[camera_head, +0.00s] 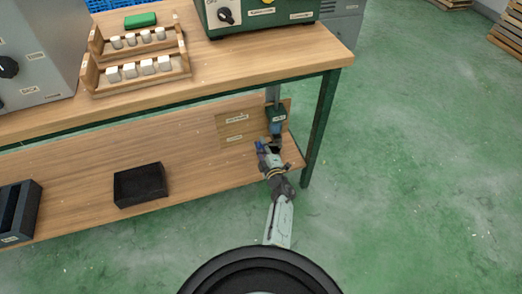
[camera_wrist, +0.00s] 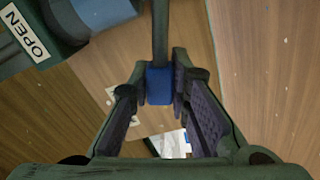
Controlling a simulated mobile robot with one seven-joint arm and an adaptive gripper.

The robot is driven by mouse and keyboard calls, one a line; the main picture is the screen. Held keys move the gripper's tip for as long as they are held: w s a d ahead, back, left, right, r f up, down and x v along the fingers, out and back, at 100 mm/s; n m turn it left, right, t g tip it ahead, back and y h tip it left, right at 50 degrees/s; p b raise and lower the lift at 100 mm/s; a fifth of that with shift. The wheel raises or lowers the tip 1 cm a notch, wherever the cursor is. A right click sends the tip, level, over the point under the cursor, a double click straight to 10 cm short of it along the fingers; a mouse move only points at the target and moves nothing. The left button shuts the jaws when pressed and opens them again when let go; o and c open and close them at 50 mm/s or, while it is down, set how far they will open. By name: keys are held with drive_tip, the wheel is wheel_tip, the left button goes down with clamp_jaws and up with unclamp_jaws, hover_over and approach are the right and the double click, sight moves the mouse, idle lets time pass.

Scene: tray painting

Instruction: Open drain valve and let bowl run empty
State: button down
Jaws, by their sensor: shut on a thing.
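The drain valve (camera_head: 277,118) is a blue-green body on a grey pipe at the right end of the lower shelf. It also shows at the upper left in the wrist view (camera_wrist: 60,30), with a label reading OPEN. Its handle is a dark bar ending in a blue grip (camera_wrist: 159,85). My gripper (camera_head: 264,153) is at the valve, and in the wrist view its two fingers (camera_wrist: 158,92) are shut on the blue grip. The bowl cannot be made out in either view, so its contents are not visible.
The valve stands between the bench top (camera_head: 240,72) and the lower shelf (camera_head: 90,207), near a green bench leg (camera_head: 320,125). A black box (camera_head: 140,186) sits further left on the shelf. The green floor at right is open.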

sight(271, 144)
drive_tip(key=r+m+p, duration=0.1)
drive_tip(key=d+r+m+p, duration=0.1)
drive_tip(key=r+m+p, duration=0.1)
drive_tip(key=shift+w+d+m, duration=0.15)
drive_tip(key=shift+w+m, duration=0.1)
drive_tip(key=shift+m, duration=0.15)
drive_tip(key=shift+w+d+r+m+p, duration=0.1)
drive_tip(key=shift+d+r+m+p, duration=0.2)
drive_tip(key=shift+m, duration=0.4)
drive_tip(key=shift+w+d+r+m+p, duration=0.2)
drive_tip(key=shift+d+m+p, duration=0.25)
drive_tip(key=shift+m, duration=0.25)
drive_tip(key=shift+w+d+r+m+p, duration=0.1)
drive_tip(key=shift+d+r+m+p, duration=0.2)
drive_tip(key=shift+m, duration=0.4)
drive_tip(key=c, duration=1.5)
unclamp_jaws()
drive_tip(key=shift+f, duration=0.1)
drive_tip(key=shift+s+d, duration=0.1)
drive_tip(key=shift+s, duration=0.1)
drive_tip(key=v, duration=1.1)
drive_tip(key=shift+s+d, duration=0.1)
drive_tip(key=shift+s, duration=0.25)
